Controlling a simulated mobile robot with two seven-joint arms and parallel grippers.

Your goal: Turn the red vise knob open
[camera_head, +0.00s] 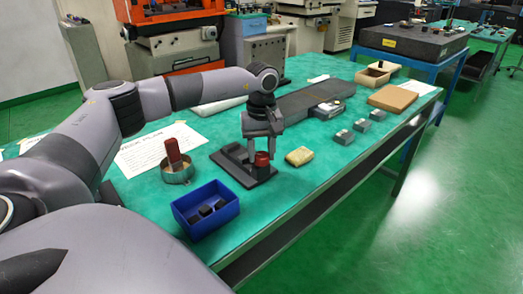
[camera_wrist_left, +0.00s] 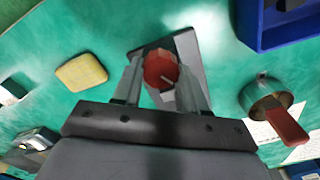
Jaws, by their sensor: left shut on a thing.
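The red vise knob (camera_head: 262,159) sits on the small dark vise (camera_head: 236,158) on the green table, near its front edge. My left gripper (camera_head: 262,148) reaches down over it from above. In the left wrist view the knob (camera_wrist_left: 161,69) is a red faceted cap with a pale mark, between the two fingers of my left gripper (camera_wrist_left: 160,75). The fingers are shut on the knob's sides. The vise's base plate (camera_wrist_left: 140,42) shows behind it, partly hidden by the fingers. My right gripper does not show.
A blue bin (camera_head: 207,209) with dark blocks stands left in front of the vise. A round tin with a red-handled tool (camera_head: 174,162) is behind the bin. A yellowish block (camera_head: 299,156) lies right of the vise. Several grey blocks and a brown board (camera_head: 392,98) lie farther right.

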